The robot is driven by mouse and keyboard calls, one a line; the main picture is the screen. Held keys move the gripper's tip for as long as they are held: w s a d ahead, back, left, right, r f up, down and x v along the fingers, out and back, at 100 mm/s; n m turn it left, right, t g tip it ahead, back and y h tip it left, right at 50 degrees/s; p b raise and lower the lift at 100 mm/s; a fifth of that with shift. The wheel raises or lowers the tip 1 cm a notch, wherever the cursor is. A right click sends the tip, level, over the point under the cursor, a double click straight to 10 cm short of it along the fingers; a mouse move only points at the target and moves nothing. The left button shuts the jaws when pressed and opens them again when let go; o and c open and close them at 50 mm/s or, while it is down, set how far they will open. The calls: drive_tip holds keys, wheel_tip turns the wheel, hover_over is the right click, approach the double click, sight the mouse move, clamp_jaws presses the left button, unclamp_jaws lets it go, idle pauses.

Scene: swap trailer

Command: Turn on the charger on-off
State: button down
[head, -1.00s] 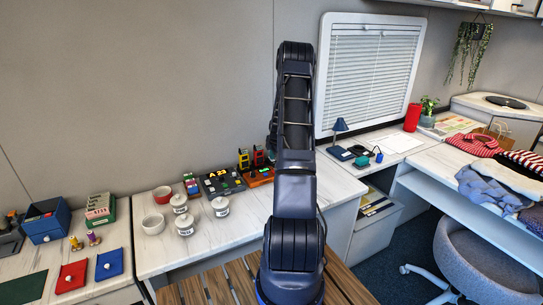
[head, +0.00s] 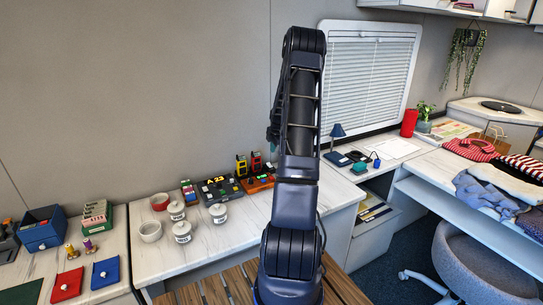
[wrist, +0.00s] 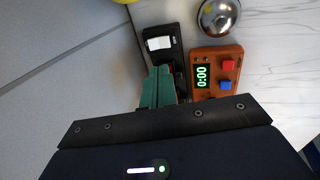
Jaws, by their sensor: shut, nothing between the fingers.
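My gripper (wrist: 161,72) is seen in the wrist view with its green fingers together and nothing between them. Its tips are over or beside the lower end of a black unit with a white rocker switch (wrist: 159,43). This may be the charger's on-off; I cannot tell whether it is on, or whether the fingers touch the unit. My arm hides most of the gripper there.
An orange timer (wrist: 217,73) reading 0:00, with red and blue buttons, sits right of the gripper. A silver dome (wrist: 218,16) is beyond it. A black panel (head: 219,190) reading A 23 and white jars (head: 182,231) stand left on the counter. The wall is close behind.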

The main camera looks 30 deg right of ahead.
sight(269, 164)
drive_tip(key=shift+v, duration=1.6)
drive_tip(key=shift+w+r+t, duration=0.1)
drive_tip(key=shift+w+t, duration=0.2)
drive_tip(key=shift+w, duration=0.25)
drive_tip(key=x, duration=1.4)
